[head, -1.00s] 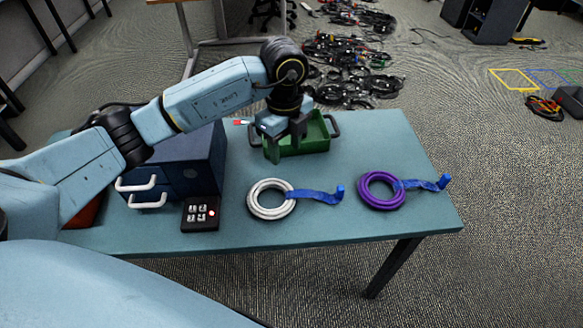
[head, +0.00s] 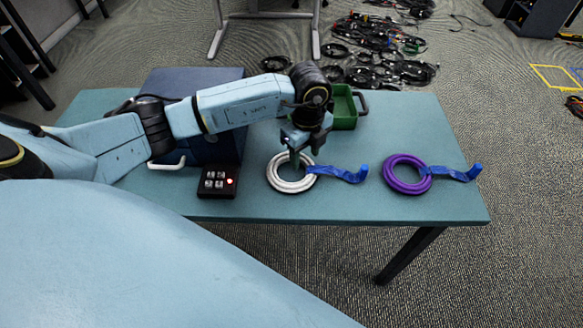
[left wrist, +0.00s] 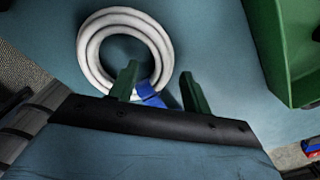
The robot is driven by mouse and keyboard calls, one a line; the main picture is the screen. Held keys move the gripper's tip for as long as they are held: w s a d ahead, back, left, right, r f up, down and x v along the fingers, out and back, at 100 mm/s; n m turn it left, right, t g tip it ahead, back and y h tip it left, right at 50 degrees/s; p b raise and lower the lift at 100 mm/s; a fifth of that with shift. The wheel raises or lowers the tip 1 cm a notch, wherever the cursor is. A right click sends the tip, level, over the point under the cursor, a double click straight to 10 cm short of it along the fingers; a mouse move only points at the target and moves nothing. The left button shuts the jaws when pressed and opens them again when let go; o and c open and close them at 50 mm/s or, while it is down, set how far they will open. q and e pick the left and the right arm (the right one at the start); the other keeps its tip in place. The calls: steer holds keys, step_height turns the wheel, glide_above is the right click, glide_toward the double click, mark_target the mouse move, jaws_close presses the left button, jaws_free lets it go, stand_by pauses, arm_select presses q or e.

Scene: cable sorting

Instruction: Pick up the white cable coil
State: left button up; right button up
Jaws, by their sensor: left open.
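The white cable coil (head: 280,184) lies flat on the table with a blue strap (head: 340,173) running off to its right. My left gripper (head: 297,160) is pointed down over the back right part of the coil, open. In the left wrist view the green fingers (left wrist: 157,88) are apart, one overlapping the ring of the white coil (left wrist: 95,45) and the other beyond the blue strap (left wrist: 148,94). I cannot tell whether the fingers touch the coil. My right gripper is not in view.
A purple coil (head: 391,178) with its own blue strap lies to the right on the table (head: 440,135). A black button box (head: 218,182) stands left of the white coil. A green bin (head: 345,108) is behind the gripper, and a dark blue drawer box (head: 190,80) is behind the arm.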

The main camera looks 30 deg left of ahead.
arm_select(q)
steer(key=shift+f, duration=0.7)
steer(key=shift+c, duration=0.5)
jaws_close()
steer(key=shift+r, duration=0.1)
